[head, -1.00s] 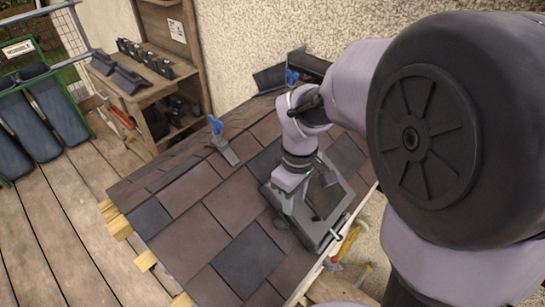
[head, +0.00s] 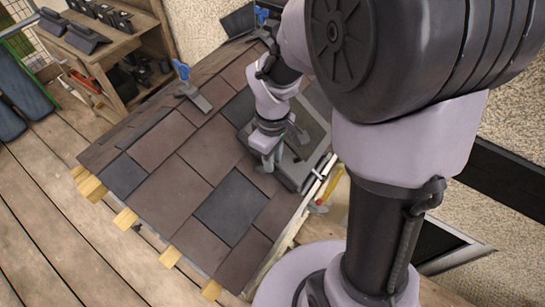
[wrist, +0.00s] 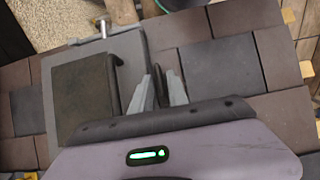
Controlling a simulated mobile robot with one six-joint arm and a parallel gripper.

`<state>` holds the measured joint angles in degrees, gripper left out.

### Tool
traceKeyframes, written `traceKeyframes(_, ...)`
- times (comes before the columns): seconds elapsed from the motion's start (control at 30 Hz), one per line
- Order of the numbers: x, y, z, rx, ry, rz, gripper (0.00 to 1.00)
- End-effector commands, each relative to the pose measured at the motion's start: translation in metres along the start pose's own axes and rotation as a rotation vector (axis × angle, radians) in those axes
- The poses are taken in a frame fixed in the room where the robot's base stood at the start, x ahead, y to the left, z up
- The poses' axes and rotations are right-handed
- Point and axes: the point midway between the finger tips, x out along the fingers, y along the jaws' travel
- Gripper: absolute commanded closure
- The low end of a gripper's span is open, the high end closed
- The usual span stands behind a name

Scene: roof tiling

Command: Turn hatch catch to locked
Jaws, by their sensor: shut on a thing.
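The roof hatch (head: 318,140) is a grey frame with a dark panel, set in the tiled roof; my arm partly hides it in the head view. In the wrist view the hatch (wrist: 80,95) fills the left side. My gripper (head: 269,162) is down at the hatch's left edge. In the wrist view its grey fingers (wrist: 160,92) are closed around a thin dark upright part (wrist: 160,80), which looks like the catch, beside the frame. The fingers hide most of it, so its turn angle cannot be told.
Brown and dark tiles (head: 175,185) cover the roof around the hatch. A blue-handled clamp (head: 188,85) stands upper left. A wooden shelf (head: 120,50) with dark ridge pieces stands behind. A yellow-handled tool (head: 327,192) lies by the roof's right edge.

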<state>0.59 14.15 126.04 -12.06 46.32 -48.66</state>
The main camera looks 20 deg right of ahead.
Motion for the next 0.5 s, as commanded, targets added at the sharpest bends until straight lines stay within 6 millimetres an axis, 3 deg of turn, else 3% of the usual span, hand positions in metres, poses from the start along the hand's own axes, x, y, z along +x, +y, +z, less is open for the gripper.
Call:
traceKeyframes(0.27, -0.0017, 0.0009, 0.0004, 0.055, -0.001, -0.037, 1.00)
traceKeyframes(0.5, -0.0026, 0.0030, 0.0007, 0.202, -0.001, -0.135, 1.00)
